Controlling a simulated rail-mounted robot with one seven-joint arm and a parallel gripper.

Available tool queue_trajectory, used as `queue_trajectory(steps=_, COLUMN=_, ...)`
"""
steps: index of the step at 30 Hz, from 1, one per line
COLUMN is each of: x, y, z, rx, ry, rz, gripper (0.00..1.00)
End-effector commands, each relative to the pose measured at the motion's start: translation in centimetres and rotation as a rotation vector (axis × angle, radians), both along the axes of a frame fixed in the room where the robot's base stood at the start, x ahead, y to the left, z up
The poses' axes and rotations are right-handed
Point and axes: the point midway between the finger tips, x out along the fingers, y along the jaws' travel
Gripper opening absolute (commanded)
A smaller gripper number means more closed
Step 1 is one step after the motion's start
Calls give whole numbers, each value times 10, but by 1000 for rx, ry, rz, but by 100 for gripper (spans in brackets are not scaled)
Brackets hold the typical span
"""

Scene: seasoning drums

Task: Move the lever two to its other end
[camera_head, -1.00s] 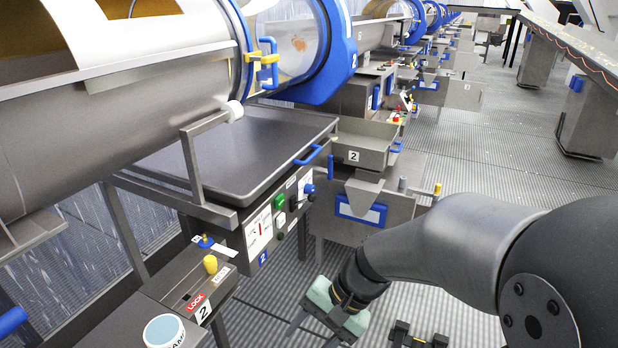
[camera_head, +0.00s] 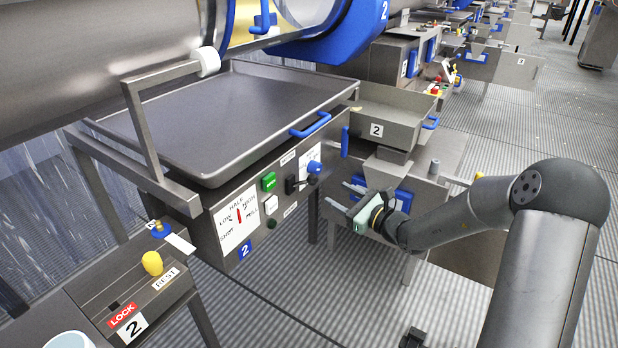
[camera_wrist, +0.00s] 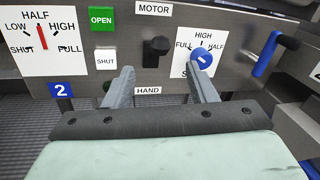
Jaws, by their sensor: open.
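The control panel marked 2 (camera_head: 244,250) carries a black lever (camera_head: 291,184) between a green button and a blue knob. In the wrist view the black lever (camera_wrist: 156,48) sits between the labels MOTOR above and HAND below, its block nearer MOTOR. My gripper (camera_head: 338,194) is open and empty in front of the panel, to the right of the lever in the head view. In the wrist view my gripper (camera_wrist: 160,78) points at the panel, with the lever beyond and between its fingertips. No contact with the lever shows.
The blue knob (camera_wrist: 202,58) on a dial is close to the right finger. A green OPEN button (camera_wrist: 102,18) and white SHUT button (camera_wrist: 106,60) are at left. A yellow knob (camera_head: 152,262) stands on the LOCK/REST box. A blue tray handle (camera_head: 311,125) juts out above.

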Motion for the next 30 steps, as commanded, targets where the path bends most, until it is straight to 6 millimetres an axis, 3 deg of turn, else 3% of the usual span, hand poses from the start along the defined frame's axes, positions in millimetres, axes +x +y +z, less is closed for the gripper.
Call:
queue_trajectory(steps=9, x=45, y=56, z=0, rx=1, ry=-1, rz=4, gripper=52)
queue_trajectory(steps=15, x=68, y=82, z=-1, rx=0, ry=0, rz=3, gripper=52)
queue_trajectory(steps=21, x=79, y=95, z=-1, rx=-1, ry=1, rz=2, gripper=52)
queue_trajectory(steps=30, x=80, y=96, z=0, rx=-1, ry=1, rz=1, gripper=52)
